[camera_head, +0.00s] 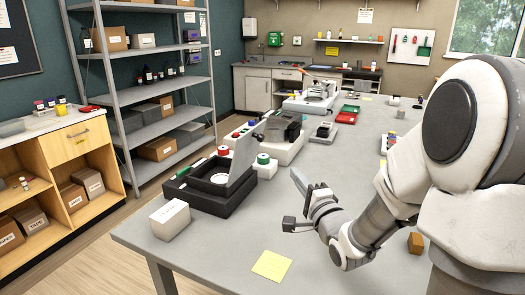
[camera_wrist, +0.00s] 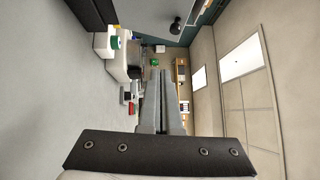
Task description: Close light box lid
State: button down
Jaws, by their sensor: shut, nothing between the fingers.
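The light box (camera_head: 195,197) is a black open case near the table's left edge in the head view, with a pale ring inside. Its grey lid (camera_head: 243,166) stands raised and tilted on the box's right side, so the box is open. My gripper (camera_head: 296,175) is to the right of the lid, apart from it, above the table. In the wrist view its two fingers (camera_wrist: 159,75) are together with nothing between them. That view also shows, at the top, a grey panel with a dark knob, which looks like the lid (camera_wrist: 198,12).
A white carton (camera_head: 170,220) stands in front of the box. White units with green and red buttons (camera_head: 263,160) stand behind it. A yellow note (camera_head: 271,265) lies at the table's front, and a brown block (camera_head: 416,243) is to the right. The table between box and arm is clear.

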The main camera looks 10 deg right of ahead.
jog(key=w+a+r, duration=0.1)
jog(key=w+a, duration=0.1)
jog(key=w, duration=0.4)
jog(key=w+a+r+m+t, duration=0.1)
jog(key=w+a+r, duration=0.1)
jog(key=w, duration=0.4)
jog(key=shift+a+r, duration=0.2)
jog(key=shift+a, duration=0.05)
jog(key=shift+r, duration=0.1)
